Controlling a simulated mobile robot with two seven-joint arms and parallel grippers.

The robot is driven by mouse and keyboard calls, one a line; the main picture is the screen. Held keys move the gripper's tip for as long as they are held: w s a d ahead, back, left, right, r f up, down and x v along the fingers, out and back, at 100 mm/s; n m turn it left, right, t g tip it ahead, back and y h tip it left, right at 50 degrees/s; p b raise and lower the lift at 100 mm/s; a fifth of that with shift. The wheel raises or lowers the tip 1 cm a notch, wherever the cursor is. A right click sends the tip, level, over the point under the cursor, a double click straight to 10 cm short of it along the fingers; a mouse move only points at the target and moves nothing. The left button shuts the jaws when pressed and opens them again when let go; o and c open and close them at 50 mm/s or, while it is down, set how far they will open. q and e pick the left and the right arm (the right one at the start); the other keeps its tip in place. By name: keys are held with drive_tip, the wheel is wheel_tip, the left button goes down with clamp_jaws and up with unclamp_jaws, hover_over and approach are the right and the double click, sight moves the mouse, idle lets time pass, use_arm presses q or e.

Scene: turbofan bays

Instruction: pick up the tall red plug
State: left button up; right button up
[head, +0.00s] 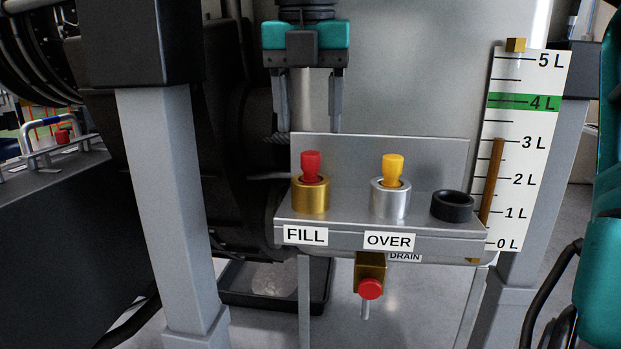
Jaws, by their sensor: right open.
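The tall red plug (311,167) stands upright in a brass collar (311,196) on the left part of a grey metal shelf (345,212), above the FILL label (305,235). My right gripper (309,128) points down, with its two fingers spread apart and nothing between them. In the picture it is above the red plug and apart from it. Its fingertips end near the top edge of the shelf's back plate, and I cannot tell how far in front or behind they are. My left gripper is not in view.
A yellow plug (393,170) stands in a silver collar (390,199) right of the red one. An empty black ring (452,206) is farther right, near a litre gauge (520,150). A drain valve with a red knob (370,289) hangs below. A grey post (165,200) stands left.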

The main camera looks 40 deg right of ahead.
sight(311, 152)
drive_tip(key=f, duration=0.4)
drive_tip(key=shift+w+d+f, duration=0.25)
drive_tip(key=shift+d+f, duration=0.1)
clamp_jaws()
drive_tip(key=shift+r, duration=0.2)
